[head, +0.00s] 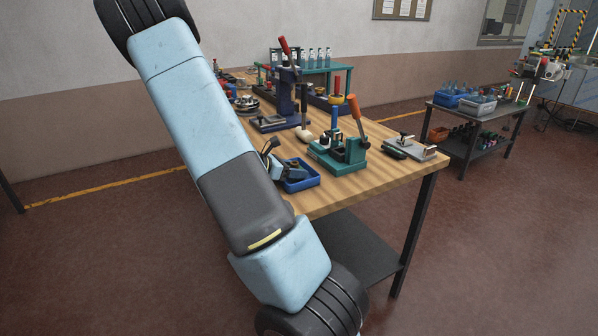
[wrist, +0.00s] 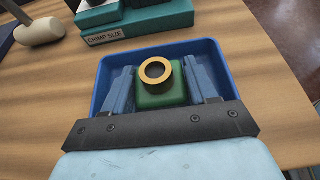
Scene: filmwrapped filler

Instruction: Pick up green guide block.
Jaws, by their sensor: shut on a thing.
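The green guide block (wrist: 161,98) has a brass ring set in its top. It shows in the wrist view between the two blue-grey fingers of my gripper (wrist: 160,78), which is shut on its sides. Block and fingers are inside or just over a blue tray (wrist: 226,56); I cannot tell whether the block touches the tray floor. In the head view the tray (head: 303,185) sits at the table's near edge, partly behind my arm. The green block cannot be made out there.
A teal crimping press (head: 338,158) with an orange handle stands just behind the tray. A mallet (wrist: 40,32) lies at the left in the wrist view. A grey metal fixture (head: 416,149) is farther right on the wooden table (head: 385,178). Bare tabletop lies right of the tray.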

